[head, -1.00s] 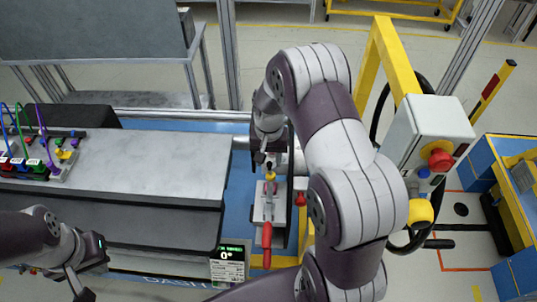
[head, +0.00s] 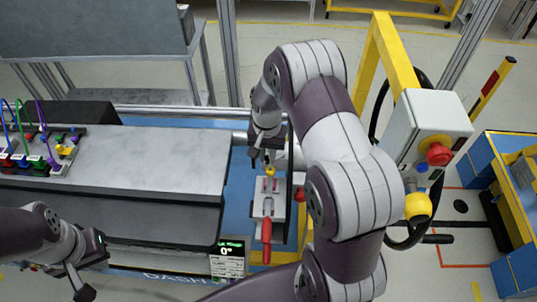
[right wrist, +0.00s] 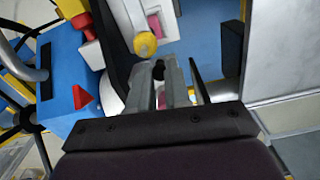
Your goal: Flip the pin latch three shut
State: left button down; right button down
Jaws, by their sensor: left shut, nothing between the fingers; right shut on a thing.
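The pin latch (head: 268,208) stands on the blue fixture right of the grey dashboard panel, with a long red handle (head: 266,240) toward me and a yellow knob (head: 270,171) at its far end. The yellow knob also shows in the right wrist view (right wrist: 145,43), just past the fingertips. My right gripper (head: 265,158) reaches down at the far end of the latch and is shut on a small dark part by the knob, which the fingers mostly hide. No number is readable on the latch. My left gripper (head: 84,282) is shut and empty at lower left, far from the latch.
The grey panel (head: 150,160) fills the left middle. A board with coloured connectors and cables (head: 40,150) lies at far left. A small display reading 0° (head: 229,257) is at the front edge. A post-mounted box with a red button (head: 438,154) stands to the right.

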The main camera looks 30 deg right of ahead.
jog(key=shift+w+d+r+m+b, duration=0.15)
jog(key=shift+w+m, duration=0.5)
jog(key=shift+m, duration=0.65)
jog(key=shift+w+d+f+m+b, duration=0.1)
jog(key=shift+w+m+b, duration=0.35)
jog(key=shift+m, duration=0.85)
jog(key=shift+w+d+r+m+b, duration=0.15)
jog(key=shift+w+m, duration=0.65)
jog(key=shift+m, duration=0.5)
jog(key=c, duration=1.1)
grip_release()
jog(key=shift+f, duration=0.15)
notch_tip(320, 180, up, 13)
jog(key=shift+f+p, duration=0.15)
jog(key=shift+p, duration=0.7)
